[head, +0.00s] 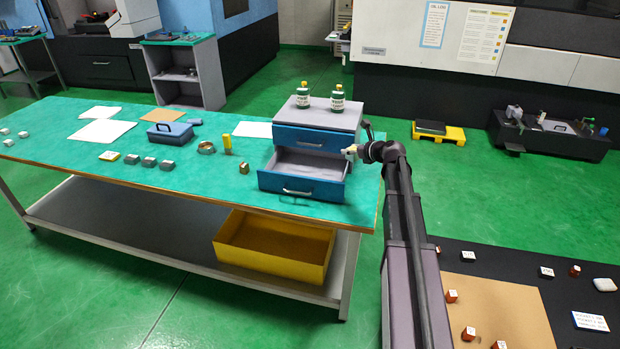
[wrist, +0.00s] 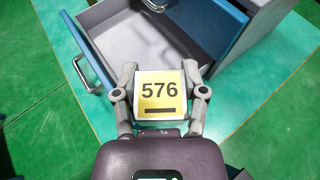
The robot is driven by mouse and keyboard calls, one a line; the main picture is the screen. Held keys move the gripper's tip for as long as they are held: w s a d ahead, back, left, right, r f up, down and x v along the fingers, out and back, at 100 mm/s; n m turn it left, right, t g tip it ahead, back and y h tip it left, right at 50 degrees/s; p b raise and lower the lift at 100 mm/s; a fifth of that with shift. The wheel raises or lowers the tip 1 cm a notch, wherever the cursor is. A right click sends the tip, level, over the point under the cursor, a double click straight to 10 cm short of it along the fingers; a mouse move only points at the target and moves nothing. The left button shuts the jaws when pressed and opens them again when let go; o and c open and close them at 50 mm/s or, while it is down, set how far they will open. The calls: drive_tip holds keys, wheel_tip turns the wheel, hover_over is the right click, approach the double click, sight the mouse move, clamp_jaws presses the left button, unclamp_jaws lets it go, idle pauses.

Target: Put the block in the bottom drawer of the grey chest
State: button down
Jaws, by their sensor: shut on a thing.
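My gripper (head: 352,151) is at the right side of the grey chest (head: 318,113), by the open bottom drawer. In the wrist view my gripper (wrist: 160,97) is shut on the block (wrist: 160,93), which has a yellow face marked 576. One finger is on each side of it. The bottom drawer (head: 300,188) is pulled out, with a blue front and a metal handle. Its inside looks empty, and it also shows in the wrist view (wrist: 145,45) just beyond the block. The drawer above (head: 314,139) is shut. The block is hard to make out in the head view.
Two green bottles (head: 337,99) stand on the chest. A yellow crate (head: 320,268) sits below.

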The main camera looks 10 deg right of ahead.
drive_tip(key=s+d+f+n+y+b, duration=0.1)
drive_tip(key=s+d+f+b, duration=0.3)
drive_tip(key=s, duration=0.3)
drive_tip(key=s+d+f+n+g+y+b, duration=0.1)
drive_tip(key=s+d+f+y+b, duration=0.1)
drive_tip(key=s+d, duration=0.5)
wheel_tip(320, 180, down, 3)
drive_tip(key=shift+r+n+g+b, duration=0.1)
drive_tip(key=shift+n+g+b, duration=0.25)
drive_tip(key=shift+b, duration=0.55)
drive_tip(key=shift+a, duration=0.1)
